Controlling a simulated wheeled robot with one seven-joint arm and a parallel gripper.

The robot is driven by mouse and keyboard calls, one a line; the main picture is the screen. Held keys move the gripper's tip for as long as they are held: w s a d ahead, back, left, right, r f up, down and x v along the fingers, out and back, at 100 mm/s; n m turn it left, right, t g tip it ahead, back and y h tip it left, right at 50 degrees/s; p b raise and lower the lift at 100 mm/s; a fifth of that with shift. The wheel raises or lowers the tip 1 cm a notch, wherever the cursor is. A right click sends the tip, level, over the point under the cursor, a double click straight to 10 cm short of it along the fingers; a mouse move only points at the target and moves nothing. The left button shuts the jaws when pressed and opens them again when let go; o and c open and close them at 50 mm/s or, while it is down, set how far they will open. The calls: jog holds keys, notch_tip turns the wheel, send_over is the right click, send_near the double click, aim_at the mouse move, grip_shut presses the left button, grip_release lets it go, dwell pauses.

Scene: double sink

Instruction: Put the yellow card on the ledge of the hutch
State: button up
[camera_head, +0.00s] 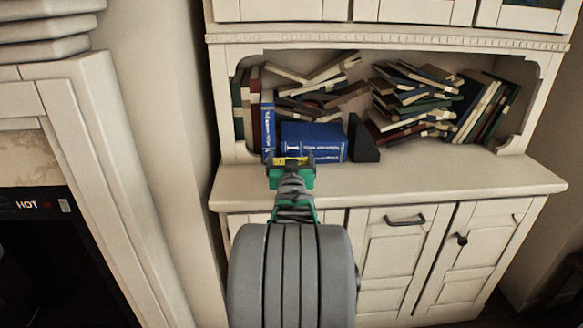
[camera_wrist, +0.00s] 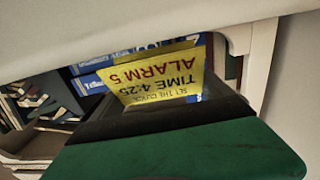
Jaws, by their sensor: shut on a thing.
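The yellow card (camera_wrist: 155,80) is in my gripper (camera_head: 290,162). In the wrist view its text is upside down and reads "ALARM 5" and "TIME 4:25", with a smaller line partly hidden near the jaws. In the head view only a small yellow strip of the card (camera_head: 290,160) shows between the fingers. My gripper is shut on the card, in front of the blue books and above the near part of the hutch's ledge (camera_head: 400,180). I cannot tell whether the card touches the ledge or the books.
Blue books (camera_head: 315,140) and a black bookend (camera_head: 363,140) stand behind my gripper. Piled books (camera_head: 415,100) fill the right of the niche. The ledge front is clear to the right. A fireplace surround (camera_head: 125,190) stands at left. Cabinet doors (camera_head: 400,255) are below.

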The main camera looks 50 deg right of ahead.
jog(key=shift+f, duration=0.7)
jog(key=shift+f, duration=0.1)
jog(key=shift+f, duration=0.15)
jog(key=o, duration=1.1)
jog(key=shift+c, duration=0.2)
jog(key=shift+r, duration=0.2)
